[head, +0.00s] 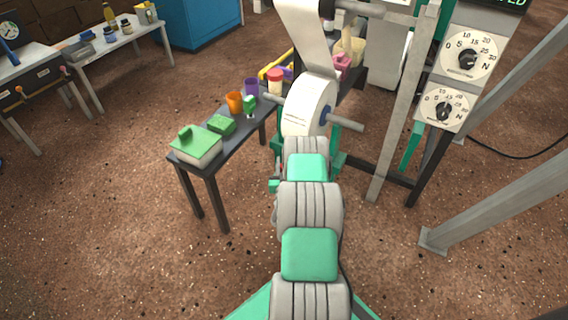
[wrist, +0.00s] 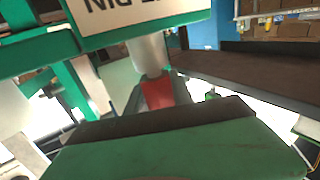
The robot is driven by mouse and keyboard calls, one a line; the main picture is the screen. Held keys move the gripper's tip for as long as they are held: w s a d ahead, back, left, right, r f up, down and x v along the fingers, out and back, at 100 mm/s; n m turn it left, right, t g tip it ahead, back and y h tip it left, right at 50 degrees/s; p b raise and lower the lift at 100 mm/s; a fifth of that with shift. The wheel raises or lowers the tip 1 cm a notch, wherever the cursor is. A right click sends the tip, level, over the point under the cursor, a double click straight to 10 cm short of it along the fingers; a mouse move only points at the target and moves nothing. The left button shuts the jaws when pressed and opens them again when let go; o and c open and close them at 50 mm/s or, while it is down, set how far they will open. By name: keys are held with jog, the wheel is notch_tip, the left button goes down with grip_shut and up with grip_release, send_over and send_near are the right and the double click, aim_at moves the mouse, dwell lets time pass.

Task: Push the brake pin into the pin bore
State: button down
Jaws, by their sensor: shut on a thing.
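A red piece (wrist: 157,94), which looks like the brake pin, shows in the wrist view just beyond the dark edge of my gripper (wrist: 155,108). My gripper is shut on it, and the near green jaw hides its lower part. A pale grey cylinder (wrist: 149,54) lies in line with the red piece and meets it. In the head view my arm hides most of this area.
A white paper roll (head: 306,108) hangs on a grey shaft ahead of my arm. A dark bench (head: 199,167) with green boxes and cups stands to its left. A panel with two dials (head: 468,58) and grey posts stand right. Floor is clear at left.

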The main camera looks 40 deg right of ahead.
jog(key=shift+f, duration=0.35)
jog(key=c, duration=1)
grip_release()
jog(key=shift+c, duration=0.2)
jog(key=p+v, duration=0.1)
jog(key=v, duration=0.6)
jog(key=shift+s+a, duration=0.25)
jog(key=shift+s, duration=0.05)
